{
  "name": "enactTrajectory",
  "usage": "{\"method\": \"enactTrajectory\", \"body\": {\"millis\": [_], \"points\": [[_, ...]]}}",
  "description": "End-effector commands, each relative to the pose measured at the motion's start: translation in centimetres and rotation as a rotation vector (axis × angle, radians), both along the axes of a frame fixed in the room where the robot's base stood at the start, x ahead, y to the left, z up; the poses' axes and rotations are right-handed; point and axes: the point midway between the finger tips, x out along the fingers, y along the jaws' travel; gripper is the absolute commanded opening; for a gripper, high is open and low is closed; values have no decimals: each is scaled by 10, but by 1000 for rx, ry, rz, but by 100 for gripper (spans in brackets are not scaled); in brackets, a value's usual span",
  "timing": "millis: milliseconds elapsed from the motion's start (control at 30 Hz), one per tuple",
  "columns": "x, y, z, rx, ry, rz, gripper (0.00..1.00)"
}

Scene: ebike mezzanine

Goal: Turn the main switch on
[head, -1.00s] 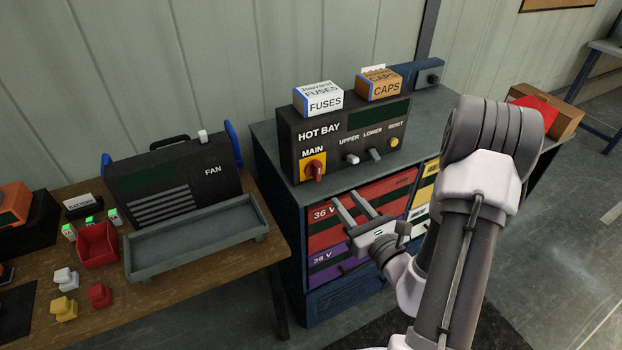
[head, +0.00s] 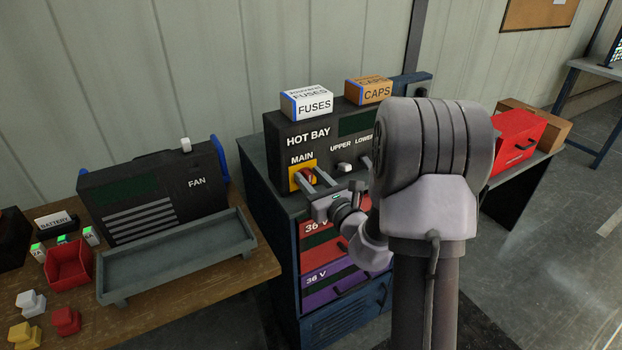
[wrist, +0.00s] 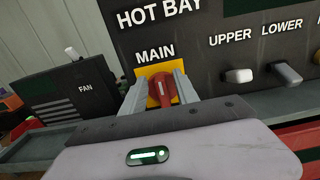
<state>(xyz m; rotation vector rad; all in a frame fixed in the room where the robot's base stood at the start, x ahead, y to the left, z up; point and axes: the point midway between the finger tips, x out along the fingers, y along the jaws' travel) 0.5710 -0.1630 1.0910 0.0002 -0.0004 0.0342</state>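The main switch is a red knob (head: 308,175) on a yellow plate under the word MAIN, at the left of the dark HOT BAY panel (head: 285,150). In the wrist view the red knob (wrist: 163,90) shows between my two fingers, its grip roughly upright with a slight tilt. My gripper (head: 304,169) is open in front of the panel, one finger on each side of the knob. In the wrist view my gripper (wrist: 160,80) has a visible gap left of the knob; contact on the right cannot be told. My fingers partly hide the yellow plate.
UPPER (wrist: 238,76) and LOWER (wrist: 287,74) toggles sit right of the knob. A fuses box (head: 306,103) and a caps box (head: 369,91) stand on the panel. A FAN unit (head: 150,195) and grey tray (head: 180,258) are at left.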

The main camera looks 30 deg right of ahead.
Motion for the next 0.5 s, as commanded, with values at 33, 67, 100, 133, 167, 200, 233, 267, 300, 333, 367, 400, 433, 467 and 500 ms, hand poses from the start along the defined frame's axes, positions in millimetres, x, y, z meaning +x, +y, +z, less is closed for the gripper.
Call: {"method": "enactTrajectory", "body": {"millis": [33, 67, 100, 133, 167, 200, 233, 267, 300, 333, 367, 400, 433, 467, 500], "points": [[0, 0, 0, 0, 0, 0, 36], [0, 0, 0, 0, 0, 0, 30], [0, 0, 0, 0, 0, 0, 23], [0, 0, 0, 0, 0, 0, 17], [0, 0, 0, 0, 0, 0, 11], [0, 0, 0, 0, 0, 0, 3], [0, 0, 0, 0, 0, 0, 0], [0, 0, 0, 0, 0, 0, 0], [0, 0, 0, 0, 0, 0, 0], [0, 0, 0, 0, 0, 0, 0], [0, 0, 0, 0, 0, 0, 0], [0, 0, 0, 0, 0, 0, 0], [0, 0, 0, 1, 1, 0, 0], [0, 0, 0, 3, 1, 0, 0], [0, 0, 0, 7, 1, 0, 0]]}}
